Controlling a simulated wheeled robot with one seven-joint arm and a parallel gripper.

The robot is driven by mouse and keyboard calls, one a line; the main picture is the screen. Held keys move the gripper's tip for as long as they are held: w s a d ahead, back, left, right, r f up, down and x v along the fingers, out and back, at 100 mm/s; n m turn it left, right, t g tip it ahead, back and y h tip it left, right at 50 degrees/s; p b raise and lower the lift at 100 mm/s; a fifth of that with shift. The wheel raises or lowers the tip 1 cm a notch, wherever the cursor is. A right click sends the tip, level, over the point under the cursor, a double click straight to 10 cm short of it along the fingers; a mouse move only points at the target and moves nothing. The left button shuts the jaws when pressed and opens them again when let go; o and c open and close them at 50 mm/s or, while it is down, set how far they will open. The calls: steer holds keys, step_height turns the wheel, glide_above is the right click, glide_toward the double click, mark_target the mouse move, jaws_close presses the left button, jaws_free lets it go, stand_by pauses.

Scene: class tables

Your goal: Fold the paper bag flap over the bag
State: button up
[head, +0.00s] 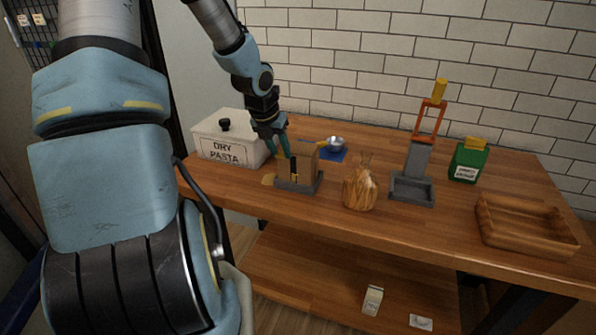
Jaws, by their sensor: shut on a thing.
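The paper bag (306,163) looks like a small tan upright block standing in a dark grey holder (301,187) near the front edge of the wooden table. My gripper (288,153) comes down from above at the bag's upper left side. It appears shut on the paper bag flap, but the fingers and the dark arm parts hide the flap, so its angle cannot be told.
A white dry pasta box (229,140) stands close on the left. A small metal bowl (336,144) is behind, a wooden vase (361,186) to the right. Further right are a grey and orange stand (417,163), a green container (468,161) and a wooden tray (526,227).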

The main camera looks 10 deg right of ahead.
steer(key=o, duration=0.6)
